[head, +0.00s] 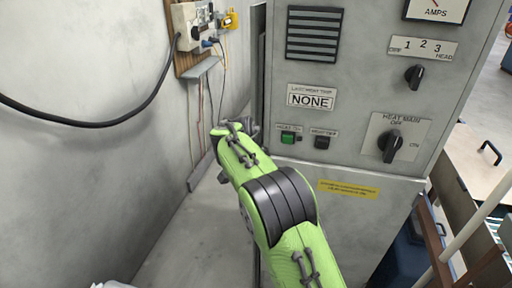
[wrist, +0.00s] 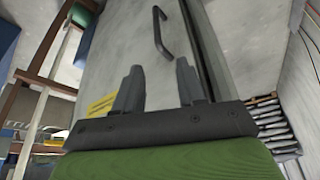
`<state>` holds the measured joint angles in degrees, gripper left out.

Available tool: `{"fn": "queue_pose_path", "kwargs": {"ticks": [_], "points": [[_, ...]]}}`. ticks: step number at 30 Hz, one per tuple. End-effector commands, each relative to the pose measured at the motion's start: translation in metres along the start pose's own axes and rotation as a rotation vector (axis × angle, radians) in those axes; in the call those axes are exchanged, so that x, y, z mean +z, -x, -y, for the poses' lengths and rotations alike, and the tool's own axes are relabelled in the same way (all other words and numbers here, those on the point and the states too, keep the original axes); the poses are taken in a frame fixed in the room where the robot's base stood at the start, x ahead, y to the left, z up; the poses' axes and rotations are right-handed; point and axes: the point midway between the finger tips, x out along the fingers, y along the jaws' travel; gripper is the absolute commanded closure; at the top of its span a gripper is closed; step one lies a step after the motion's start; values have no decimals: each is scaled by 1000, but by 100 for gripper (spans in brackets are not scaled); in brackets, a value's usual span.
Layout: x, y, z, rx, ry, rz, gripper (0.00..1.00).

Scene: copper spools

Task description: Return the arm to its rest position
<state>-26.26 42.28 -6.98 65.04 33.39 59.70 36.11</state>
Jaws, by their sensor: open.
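My green arm reaches up from the bottom of the head view, in front of the grey control cabinet (head: 345,165). My gripper shows in the wrist view (wrist: 158,88) with its two dark fingers apart and nothing between them. In the head view the gripper end is by the cabinet's left edge, mostly hidden behind the arm. The wrist view shows the cabinet's grey face (wrist: 125,45) and a black handle (wrist: 163,32) beyond the fingers.
A grey wall (head: 90,160) with a black cable (head: 90,122) stands at left. A socket box (head: 195,28) hangs on it. The cabinet carries a green button (head: 288,138) and a heat main knob (head: 391,143). Floor (head: 185,235) between wall and cabinet is clear. A bench (head: 480,155) stands at right.

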Motion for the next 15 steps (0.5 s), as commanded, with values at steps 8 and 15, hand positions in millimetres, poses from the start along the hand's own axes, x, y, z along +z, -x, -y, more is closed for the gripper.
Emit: {"fn": "queue_pose_path", "kwargs": {"ticks": [8, 15], "points": [[-22, 59, -65, -70, 108, 27, 60], [5, 131, -191, -208, 356, 21, 60]]}}
